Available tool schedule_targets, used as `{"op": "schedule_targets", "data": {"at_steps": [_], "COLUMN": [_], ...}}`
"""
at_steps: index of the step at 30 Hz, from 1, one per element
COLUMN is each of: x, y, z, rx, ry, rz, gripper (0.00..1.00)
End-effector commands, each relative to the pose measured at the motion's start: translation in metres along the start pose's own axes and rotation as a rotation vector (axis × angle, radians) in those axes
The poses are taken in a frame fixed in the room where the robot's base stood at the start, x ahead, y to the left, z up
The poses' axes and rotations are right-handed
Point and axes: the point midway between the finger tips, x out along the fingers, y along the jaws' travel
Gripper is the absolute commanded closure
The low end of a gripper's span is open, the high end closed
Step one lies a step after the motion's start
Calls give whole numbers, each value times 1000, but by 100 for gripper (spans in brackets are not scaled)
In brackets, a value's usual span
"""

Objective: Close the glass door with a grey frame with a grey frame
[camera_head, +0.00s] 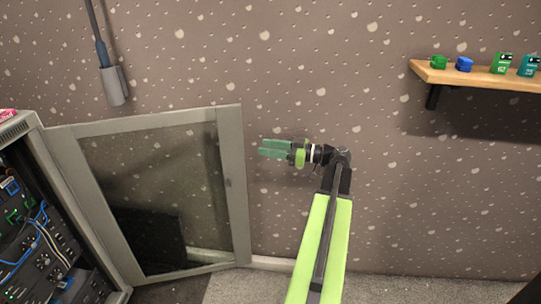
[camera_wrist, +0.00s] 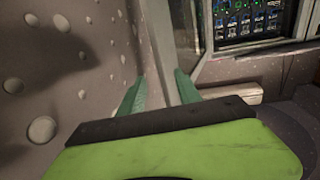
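The glass door with a grey frame (camera_head: 236,185) stands wide open, swung out to the right of the cabinet (camera_head: 45,160). Its glass is see-through and its free edge is on the right. My gripper (camera_head: 262,148) is just right of that edge in the head view, fingers pointing left, apparently empty. In the wrist view my green fingers (camera_wrist: 159,85) are apart, with the wall to their left. The grey door frame (camera_wrist: 183,35) shows beyond the right finger. I cannot tell whether they touch.
The speckled wall (camera_head: 330,60) is close behind the door and my gripper. A wooden shelf (camera_head: 470,76) with several small green and blue items hangs at the upper right. A grey fixture (camera_head: 115,86) hangs on the wall at the upper left. Cables and equipment fill the cabinet.

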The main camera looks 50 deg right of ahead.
Motion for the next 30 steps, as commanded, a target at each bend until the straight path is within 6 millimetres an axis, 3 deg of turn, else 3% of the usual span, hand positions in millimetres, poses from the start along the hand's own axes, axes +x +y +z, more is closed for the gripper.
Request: {"op": "schedule_targets", "data": {"at_steps": [5,21,30], "x": [13,83,97], "y": [0,1,2], "z": [-1,0,0], "rx": [1,2,2], "ry": [-2,-3,-3], "rz": [0,2,4], "gripper": [60,60,60]}}
